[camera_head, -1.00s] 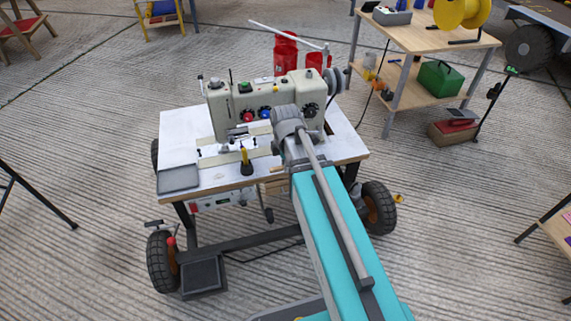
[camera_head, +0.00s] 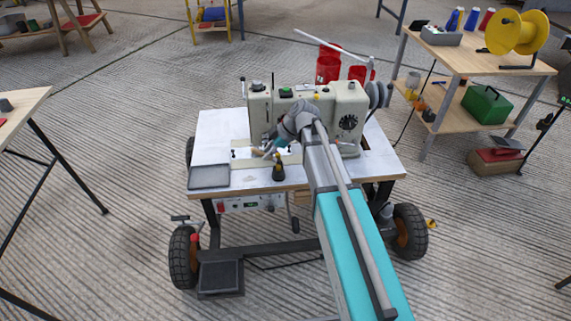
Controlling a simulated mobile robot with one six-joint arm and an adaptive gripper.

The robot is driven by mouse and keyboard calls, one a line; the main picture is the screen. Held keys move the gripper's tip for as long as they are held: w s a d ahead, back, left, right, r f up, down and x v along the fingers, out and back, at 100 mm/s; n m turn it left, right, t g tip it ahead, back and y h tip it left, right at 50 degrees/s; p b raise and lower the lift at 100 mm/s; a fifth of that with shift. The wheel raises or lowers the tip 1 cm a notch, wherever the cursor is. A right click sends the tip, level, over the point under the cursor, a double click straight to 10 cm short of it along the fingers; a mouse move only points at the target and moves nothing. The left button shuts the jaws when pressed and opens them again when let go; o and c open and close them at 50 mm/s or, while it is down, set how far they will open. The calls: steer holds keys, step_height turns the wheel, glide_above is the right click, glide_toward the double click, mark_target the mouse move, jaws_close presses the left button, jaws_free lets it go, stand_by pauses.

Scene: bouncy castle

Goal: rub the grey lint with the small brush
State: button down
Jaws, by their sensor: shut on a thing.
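A cream sewing machine (camera_head: 348,108) stands on a white-topped wheeled table (camera_head: 215,147). My gripper (camera_head: 264,153) is low over the machine's bed, left of my arm's end joint. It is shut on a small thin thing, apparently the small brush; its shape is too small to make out. I cannot tell whether it touches the bed. The grey lint cannot be made out; my gripper and arm cover part of the bed.
A grey tray (camera_head: 209,177) lies at the table's front left corner. A wooden shelf table (camera_head: 467,62) with a yellow reel (camera_head: 515,32) stands at the back right.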

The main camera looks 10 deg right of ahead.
steer(key=w+a+r+y+b, duration=0.1)
steer(key=w+a+r+y, duration=0.1)
steer(key=w+a+y, duration=0.1)
steer(key=w+a, duration=0.1)
steer(key=a, duration=0.1)
steer(key=shift+w+a+r, duration=0.35)
steer(key=shift+r, duration=0.05)
steer(key=shift+f, duration=0.15)
steer(key=shift+f+b, duration=2.4)
steer(key=shift+b, duration=0.1)
steer(key=shift+r, duration=0.1)
step_height(320, 180, up, 4)
steer(key=p, duration=0.4)
steer(key=shift+r, duration=0.1)
steer(key=shift+s, duration=0.2)
